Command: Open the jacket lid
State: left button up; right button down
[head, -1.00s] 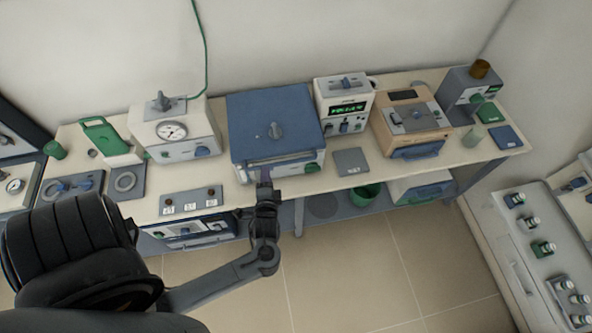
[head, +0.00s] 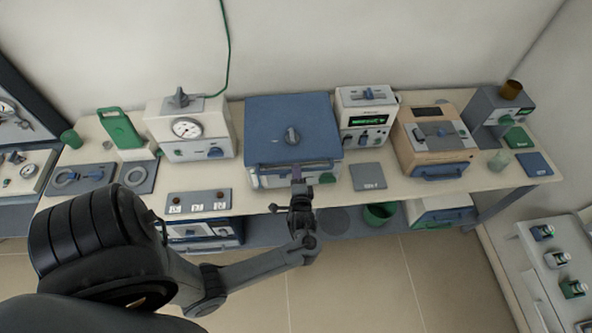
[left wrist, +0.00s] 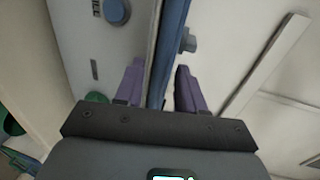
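The jacket lid (head: 315,118) is a flat blue plate with a grey knob (head: 292,136) on top, lying closed on a white box-shaped unit (head: 265,181). My left gripper (head: 298,178) is at the front edge of this lid. In the left wrist view, my gripper's two purple fingers (left wrist: 158,88) stand apart, one on each side of the blue lid edge (left wrist: 171,40). A gap shows between the right finger and the lid. Contact of the left finger is unclear. My right gripper is not in view.
A gauge unit (head: 187,150) stands left of the lidded unit, and a white display unit (head: 366,97) and a tan box (head: 435,157) stand right. A grey pad (head: 368,177) lies on the bench. A switch box (head: 200,203) is at the front edge, close to my left arm.

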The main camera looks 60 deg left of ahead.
pick_arm(q)
jog(key=shift+x, duration=1.3)
grip_shut()
